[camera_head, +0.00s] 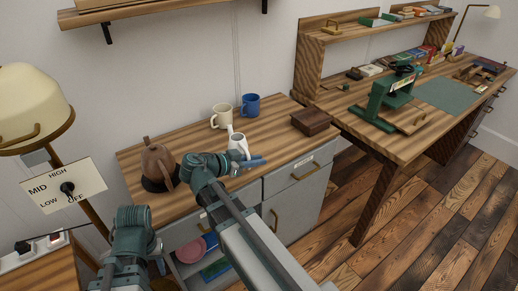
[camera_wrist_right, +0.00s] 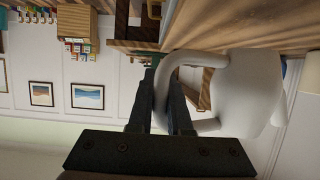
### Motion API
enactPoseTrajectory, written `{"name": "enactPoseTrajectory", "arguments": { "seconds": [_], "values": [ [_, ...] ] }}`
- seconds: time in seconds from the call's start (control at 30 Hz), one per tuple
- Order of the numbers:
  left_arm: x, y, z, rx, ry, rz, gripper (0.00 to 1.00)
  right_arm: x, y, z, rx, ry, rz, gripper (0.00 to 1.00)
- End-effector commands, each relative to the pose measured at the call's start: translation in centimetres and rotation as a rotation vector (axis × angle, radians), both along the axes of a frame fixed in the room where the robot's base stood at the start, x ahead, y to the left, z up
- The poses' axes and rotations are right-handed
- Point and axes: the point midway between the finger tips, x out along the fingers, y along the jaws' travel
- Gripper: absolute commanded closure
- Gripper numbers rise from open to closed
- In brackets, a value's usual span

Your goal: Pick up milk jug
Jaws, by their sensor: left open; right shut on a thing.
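The white milk jug (camera_head: 237,142) is at the front middle of the wooden cabinet top, partly behind my right gripper. My right gripper (camera_head: 258,161) is shut on the jug's handle. In the right wrist view the fingers (camera_wrist_right: 166,92) close around the handle, with the jug's body (camera_wrist_right: 242,95) to the right. I cannot tell whether the jug's base touches the wood. My left gripper (camera_head: 160,262) is low at the left, in front of the cabinet, open and away from the jug; its fingers are hard to make out.
A cream mug (camera_head: 221,116) and a blue mug (camera_head: 250,105) stand behind the jug. A brown kettle (camera_head: 158,163) is to the left, a dark wooden box (camera_head: 310,121) to the right. The cabinet top (camera_head: 270,135) between jug and box is clear. A workbench (camera_head: 385,140) stands further right.

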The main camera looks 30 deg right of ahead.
Motion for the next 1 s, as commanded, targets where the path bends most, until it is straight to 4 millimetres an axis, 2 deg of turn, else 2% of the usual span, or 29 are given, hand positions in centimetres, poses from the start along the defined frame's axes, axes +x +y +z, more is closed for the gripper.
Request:
{"name": "enactPoseTrajectory", "arguments": {
  "seconds": [0.03,0.13,0.4,0.6,1.0],
  "values": [
    [0.0,0.0,0.3,0.0,0.0,0.0,0.55,-1.4,0.9,0.3,-0.001,-0.002,0.004,1.0],
    [0.0,0.0,0.5,0.0,0.0,0.0,0.55,-3.2,2.3,0.5,-0.001,-0.002,0.004,1.0],
    [0.0,0.0,0.8,0.0,0.0,0.0,0.55,-6.0,4.8,0.8,-0.001,-0.002,0.001,1.0],
    [0.0,0.0,0.8,0.0,0.0,0.0,0.55,-6.6,5.4,0.8,-0.001,-0.001,0.001,1.0],
    [0.0,0.0,0.8,0.0,0.0,0.0,0.55,-6.6,5.5,0.8,-0.001,-0.002,-0.001,1.0]
  ]
}}
